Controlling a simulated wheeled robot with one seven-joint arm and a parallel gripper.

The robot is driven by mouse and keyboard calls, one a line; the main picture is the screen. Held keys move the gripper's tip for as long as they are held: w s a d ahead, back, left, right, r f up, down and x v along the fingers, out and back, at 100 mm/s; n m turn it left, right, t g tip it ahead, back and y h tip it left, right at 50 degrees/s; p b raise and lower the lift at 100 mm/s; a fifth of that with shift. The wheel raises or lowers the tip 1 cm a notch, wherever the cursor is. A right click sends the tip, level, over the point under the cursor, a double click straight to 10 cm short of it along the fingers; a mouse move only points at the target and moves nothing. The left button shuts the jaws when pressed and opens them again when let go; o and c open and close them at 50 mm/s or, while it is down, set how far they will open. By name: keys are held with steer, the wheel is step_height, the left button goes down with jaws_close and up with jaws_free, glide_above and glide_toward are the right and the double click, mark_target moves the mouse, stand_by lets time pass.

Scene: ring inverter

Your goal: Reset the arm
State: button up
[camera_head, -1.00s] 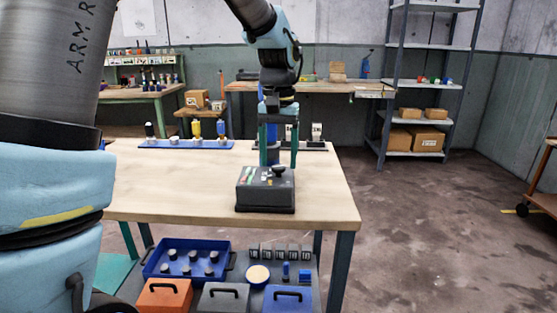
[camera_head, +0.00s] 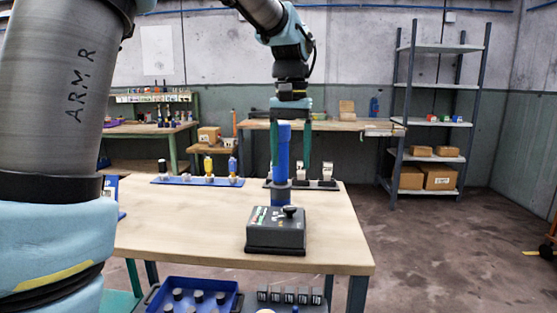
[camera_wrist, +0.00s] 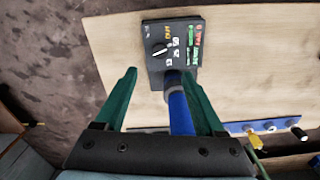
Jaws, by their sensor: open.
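My gripper (camera_head: 290,163) is open above the far part of the wooden table (camera_head: 165,225), its green fingers pointing down. A tall blue cylinder (camera_head: 283,150) stands upright behind the grey control box and shows between the fingers. In the wrist view my gripper (camera_wrist: 159,72) has its fingers spread wide, and the blue cylinder (camera_wrist: 180,110) lies in the gap, nearer the right finger. I cannot tell whether a finger touches it. The grey control box (camera_head: 270,238) has a black knob and coloured labels on top; it also shows beyond the fingertips in the wrist view (camera_wrist: 153,65).
A blue strip (camera_head: 170,180) with small fittings and a dark holder (camera_head: 328,186) with pale parts stand along the table's far edge. A blue tray (camera_head: 232,300) with dark pegs sits below the front edge. A metal shelf (camera_head: 440,48) stands back right. The table's left middle is clear.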

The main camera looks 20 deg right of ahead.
steer(key=w+a+f+n+p, duration=0.15)
steer(key=a+f, duration=0.25)
steer(key=a, duration=0.4)
steer(key=w+a+f+n+p, duration=0.15)
steer(key=a+f, duration=0.25)
steer(key=a, duration=0.4)
steer(key=s+a+f+n, duration=0.1)
steer(key=s+a+f, duration=0.1)
steer(key=a, duration=0.2)
steer(key=s+a+f+n+t+p, duration=0.1)
steer(key=s+a+f, duration=0.1)
steer(key=a, duration=0.3)
steer(key=s+a+f, duration=0.2)
steer(key=s+a, duration=0.1)
steer(key=a, duration=0.2)
steer(key=shift+s+a+f+n+t, duration=0.2)
steer(key=shift+n+t, duration=0.1)
steer(key=shift+n, duration=0.1)
steer(key=shift+w, duration=0.1)
